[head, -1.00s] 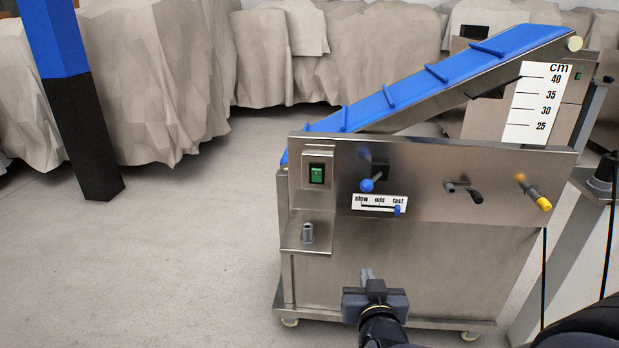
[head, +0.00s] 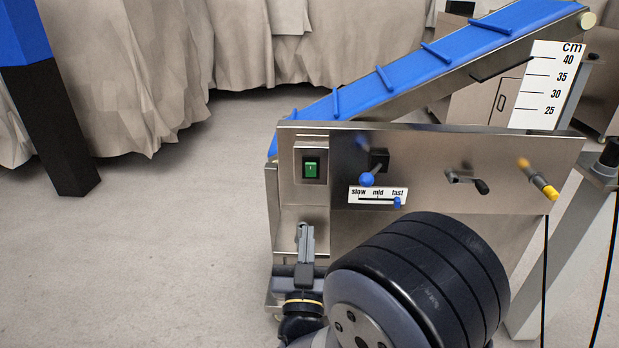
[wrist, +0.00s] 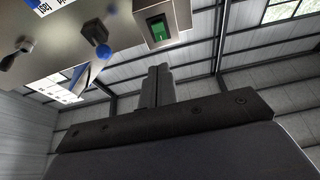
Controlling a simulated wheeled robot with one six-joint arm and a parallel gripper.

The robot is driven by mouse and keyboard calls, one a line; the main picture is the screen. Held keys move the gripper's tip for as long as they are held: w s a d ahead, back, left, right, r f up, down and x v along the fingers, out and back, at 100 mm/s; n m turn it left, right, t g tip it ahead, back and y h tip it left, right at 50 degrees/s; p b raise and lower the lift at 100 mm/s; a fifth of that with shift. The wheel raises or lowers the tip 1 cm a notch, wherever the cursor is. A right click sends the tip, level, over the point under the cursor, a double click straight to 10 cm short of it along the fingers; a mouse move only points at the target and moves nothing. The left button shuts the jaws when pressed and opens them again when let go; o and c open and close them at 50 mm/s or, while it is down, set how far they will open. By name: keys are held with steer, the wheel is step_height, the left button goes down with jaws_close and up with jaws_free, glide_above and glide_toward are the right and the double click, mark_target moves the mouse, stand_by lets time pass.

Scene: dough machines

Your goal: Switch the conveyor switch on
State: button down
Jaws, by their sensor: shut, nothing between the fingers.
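The conveyor switch (head: 311,167) is a green rocker in a dark frame on a raised steel box, at the left of the machine's front panel (head: 420,200). In the wrist view the green switch (wrist: 158,31) shows at the top centre, beyond the fingertips. My gripper (head: 305,228) is shut and empty, its fingers pointing up, below the switch in the head view and apart from it. In the wrist view the closed fingers (wrist: 157,72) stand at the centre. My arm hides the lower part of the machine.
A blue-knobbed lever (head: 367,179), a slow-mid-fast slider (head: 397,202), a dark crank (head: 481,186) and a yellow-tipped handle (head: 550,191) stick out right of the switch. The blue conveyor belt (head: 440,55) slopes up behind. Open floor (head: 150,260) lies to the left.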

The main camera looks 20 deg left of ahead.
mark_target(312, 165)
steer(key=b+x, duration=0.2)
steer(key=x, duration=1.2)
steer(key=shift+w+a+r+g+p, duration=0.15)
steer(key=shift+r+g+p, duration=0.25)
steer(key=shift+r+p, duration=0.6)
steer(key=g+p, duration=0.1)
steer(key=p, duration=0.1)
steer(key=g+p, duration=0.1)
steer(key=p, duration=0.1)
steer(key=shift+w+r+h+p, duration=0.1)
steer(key=shift+r+h+p, duration=0.1)
steer(key=shift+h+p, duration=0.15)
steer(key=shift+f+b, duration=0.4)
